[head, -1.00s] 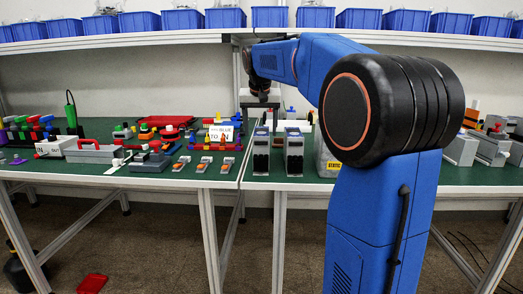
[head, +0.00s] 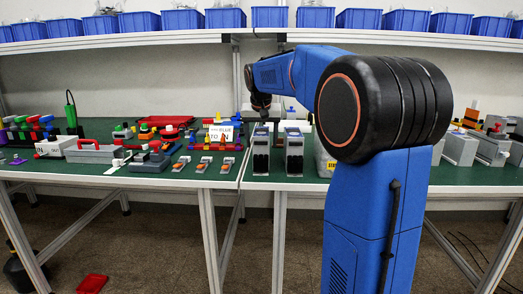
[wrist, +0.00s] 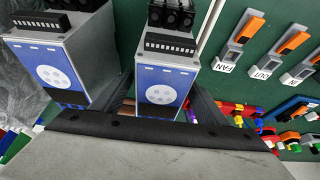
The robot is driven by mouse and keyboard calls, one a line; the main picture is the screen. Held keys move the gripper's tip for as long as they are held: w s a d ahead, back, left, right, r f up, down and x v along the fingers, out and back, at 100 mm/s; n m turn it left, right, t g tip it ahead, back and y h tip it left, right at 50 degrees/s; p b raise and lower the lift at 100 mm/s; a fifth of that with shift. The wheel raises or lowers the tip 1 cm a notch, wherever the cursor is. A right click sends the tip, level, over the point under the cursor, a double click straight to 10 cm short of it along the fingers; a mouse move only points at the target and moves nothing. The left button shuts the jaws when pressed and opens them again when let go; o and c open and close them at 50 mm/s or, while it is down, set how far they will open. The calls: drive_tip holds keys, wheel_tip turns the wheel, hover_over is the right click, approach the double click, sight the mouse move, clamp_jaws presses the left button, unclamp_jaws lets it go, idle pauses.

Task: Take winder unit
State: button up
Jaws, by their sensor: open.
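Two similar grey units with black terminals stand side by side near the table's front edge: a left one (head: 261,158) and a right one (head: 294,158). I cannot read which is the winder unit. In the wrist view, both show blue top labels with pale round marks: the nearer-to-middle unit (wrist: 163,86) and the other unit (wrist: 52,68). My gripper (wrist: 160,108) is open, with one finger on each side of the middle unit's label end. Its body hides that unit's lower end. In the head view, my gripper (head: 262,108) is above and behind the left unit.
Small orange-topped switches with tags (wrist: 240,32) lie beside the units on the green table (head: 222,172). Coloured parts (wrist: 240,110) lie close to one finger. A bagged item (head: 325,160) stands right of the units. Blue bins (head: 270,16) line the shelf above.

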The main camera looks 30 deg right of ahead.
drive_tip(key=shift+f, duration=0.25)
drive_tip(key=shift+c, duration=0.3)
drive_tip(key=c, duration=1.5)
